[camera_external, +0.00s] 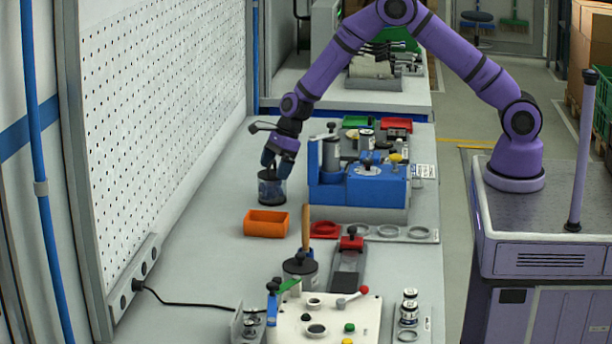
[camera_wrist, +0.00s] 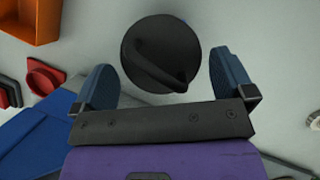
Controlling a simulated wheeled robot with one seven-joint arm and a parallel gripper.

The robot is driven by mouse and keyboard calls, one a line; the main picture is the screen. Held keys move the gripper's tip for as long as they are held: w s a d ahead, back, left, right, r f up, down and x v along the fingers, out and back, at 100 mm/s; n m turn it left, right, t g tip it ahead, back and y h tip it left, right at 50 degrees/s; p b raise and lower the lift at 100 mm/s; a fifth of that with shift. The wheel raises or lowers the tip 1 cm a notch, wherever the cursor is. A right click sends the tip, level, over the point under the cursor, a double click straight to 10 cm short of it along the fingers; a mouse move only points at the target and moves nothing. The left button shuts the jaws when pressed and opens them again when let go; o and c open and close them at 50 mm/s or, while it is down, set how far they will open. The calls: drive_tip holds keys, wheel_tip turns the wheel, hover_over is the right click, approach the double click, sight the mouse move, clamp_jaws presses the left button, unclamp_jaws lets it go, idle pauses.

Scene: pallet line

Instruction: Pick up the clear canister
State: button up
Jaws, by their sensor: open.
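The clear canister (camera_external: 272,190) stands upright on the grey workbench, left of the blue machine, with a dark base and see-through walls. In the wrist view I see a round dark top with a curved handle (camera_wrist: 160,52), which looks like the canister from above. My gripper (camera_external: 279,160) points down at the canister from above. In the wrist view my gripper (camera_wrist: 163,82) is open, with one blue finger on each side near the lower part of the round top. I cannot tell whether the fingers touch it.
A blue machine (camera_external: 362,192) stands close on the right. An orange bin (camera_external: 266,223) sits just in front and also shows in the wrist view (camera_wrist: 30,18). A white pegboard (camera_external: 165,100) rises on the left. The bench left of the canister is clear.

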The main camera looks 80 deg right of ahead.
drive_tip(key=shift+x, duration=1.1)
drive_tip(key=c, duration=1.1)
